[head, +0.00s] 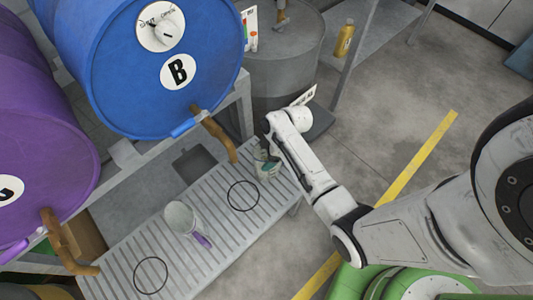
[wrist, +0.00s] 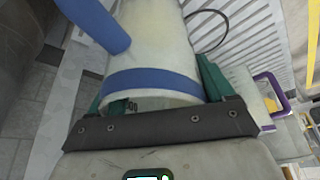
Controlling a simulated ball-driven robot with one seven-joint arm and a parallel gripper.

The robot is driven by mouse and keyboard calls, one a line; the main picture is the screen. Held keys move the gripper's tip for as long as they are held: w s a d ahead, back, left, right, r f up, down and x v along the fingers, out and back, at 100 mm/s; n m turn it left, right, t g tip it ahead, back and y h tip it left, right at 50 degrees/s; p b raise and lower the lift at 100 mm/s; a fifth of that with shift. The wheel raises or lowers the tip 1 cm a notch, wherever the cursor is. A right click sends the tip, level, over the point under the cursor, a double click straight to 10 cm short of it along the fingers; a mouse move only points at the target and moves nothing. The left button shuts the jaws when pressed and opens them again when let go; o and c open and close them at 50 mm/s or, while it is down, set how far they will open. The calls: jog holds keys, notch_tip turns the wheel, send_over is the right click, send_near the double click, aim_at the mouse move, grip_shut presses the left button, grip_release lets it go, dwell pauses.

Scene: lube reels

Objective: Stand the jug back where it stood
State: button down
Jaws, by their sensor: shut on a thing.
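The jug (wrist: 155,45) is off-white with a blue band and a blue handle. It fills the middle of the wrist view, between my gripper's green fingers (wrist: 152,100). In the head view my gripper (head: 267,166) is shut at the far right end of the slatted grey bench (head: 215,238), and the jug there is mostly hidden. I cannot tell whether it touches the bench. A black ring (head: 243,196) is marked on the bench just left of and nearer than my gripper; a black ring also shows in the wrist view (wrist: 207,32). Another black ring (head: 150,274) lies at the near left.
A second pale jug with a purple handle (head: 182,219) stands on the bench between the rings. A blue drum marked B (head: 150,90) and a purple drum (head: 40,150) overhang the bench, with brown taps (head: 217,135) reaching over it. A grey drum (head: 285,55) stands behind.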

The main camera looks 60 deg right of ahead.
grip_release()
jog(key=shift+f, duration=0.1)
jog(key=p+v, duration=0.2)
jog(key=v, duration=1)
jog(key=s+a+r+m+g+h, duration=0.1)
jog(key=s+a+r+m, duration=0.1)
jog(key=s+a, duration=0.3)
jog(key=s+a+r+m+g+h, duration=0.1)
jog(key=s+a+r+m, duration=0.2)
jog(key=a, duration=0.6)
jog(key=s+m, duration=0.2)
jog(key=shift+s+g+h, duration=0.25)
jog(key=shift+g+h, duration=0.05)
jog(key=shift+h, duration=0.1)
